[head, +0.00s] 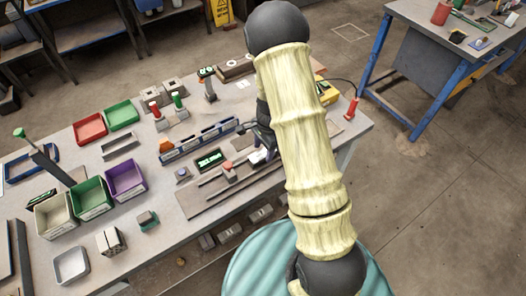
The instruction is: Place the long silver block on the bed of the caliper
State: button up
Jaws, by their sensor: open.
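My gripper (262,150) is over the right part of the workbench, partly hidden behind my own arm; it is open. A small pale silvery piece (257,157) shows right at its fingers; I cannot tell whether this is the long silver block or whether the fingers touch it. A long flat grey-brown slotted bed (205,198) lies at the bench's front edge, with a red-topped slider (229,172) on it. A box with a green digital display (210,159) stands just behind. These look like the caliper, but I cannot be sure. The gripper is above the bed's right end.
Red (90,129), green (92,198) and purple (126,181) bins fill the left side. A red-handled post (351,108) is at the right edge.

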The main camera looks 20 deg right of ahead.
notch_tip(320, 180, up, 10)
jog(key=d, duration=0.1)
jog(key=shift+w+r, duration=0.15)
jog(key=shift+d, duration=0.1)
dwell(0.4)
jog(key=s+r+n+t, duration=0.1)
jog(key=s+r+n, duration=0.3)
jog(key=s+n, duration=0.3)
jog(key=s+a+r+n+t+h, duration=0.1)
jog(key=s+r+n+t, duration=0.1)
jog(key=s+r+n, duration=0.2)
jog(key=s+n, duration=0.3)
jog(key=shift+s+a+r, duration=0.15)
jog(key=shift+s+a, duration=0.05)
jog(key=shift+s, duration=0.2)
